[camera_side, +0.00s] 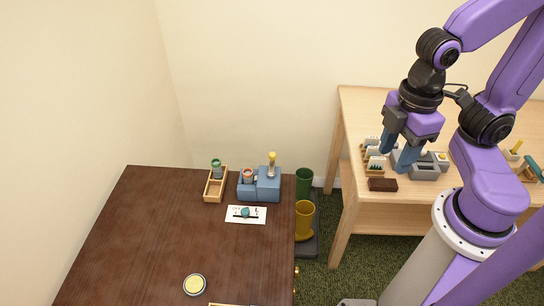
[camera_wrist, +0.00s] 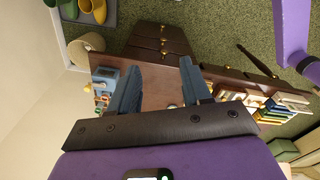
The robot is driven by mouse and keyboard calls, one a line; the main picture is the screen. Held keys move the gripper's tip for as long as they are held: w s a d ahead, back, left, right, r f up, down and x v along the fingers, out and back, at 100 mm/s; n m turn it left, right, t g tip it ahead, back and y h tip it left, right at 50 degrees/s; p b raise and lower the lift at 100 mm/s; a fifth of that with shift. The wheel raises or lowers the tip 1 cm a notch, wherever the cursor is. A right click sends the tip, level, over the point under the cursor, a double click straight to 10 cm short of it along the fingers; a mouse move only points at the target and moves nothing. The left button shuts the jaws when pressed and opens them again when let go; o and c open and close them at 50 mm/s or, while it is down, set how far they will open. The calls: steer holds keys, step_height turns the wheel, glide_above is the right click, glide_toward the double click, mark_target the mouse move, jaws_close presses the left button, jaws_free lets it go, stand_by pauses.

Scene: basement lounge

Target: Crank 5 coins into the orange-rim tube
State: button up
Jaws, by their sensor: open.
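A blue machine (camera_side: 262,188) stands at the back right of the dark wooden table. A grey upright part with a yellow top (camera_side: 271,164) rises from it; I cannot tell for sure that this is the crank. An orange-rimmed tube (camera_side: 248,175) stands at its left part. The blue machine also shows small in the wrist view (camera_wrist: 105,76). I cannot make out any coins. My gripper (camera_side: 394,162) is open, its blue fingers pointing down over the light wooden desk, well right of the machine. The open fingers (camera_wrist: 157,76) show in the wrist view with nothing seen between them.
A wooden tray (camera_side: 208,194) with a green-rimmed tube (camera_side: 216,165) is left of the machine. A white card (camera_side: 236,220) lies in front. A yellow-topped round tin (camera_side: 194,285) is nearer. Boots (camera_side: 305,217) stand between the tables. Racks and a dark block (camera_side: 383,185) crowd the desk.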

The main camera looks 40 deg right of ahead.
steer(key=w+a+n, duration=0.4)
steer(key=w+n, duration=0.1)
steer(key=w, duration=0.5)
steer(key=n, duration=1.2)
glide_above(272, 154)
step_height(272, 154, down, 3)
step_height(272, 154, down, 17)
steer(key=shift+d+f, duration=0.1)
steer(key=shift+w, duration=0.1)
jaws_close()
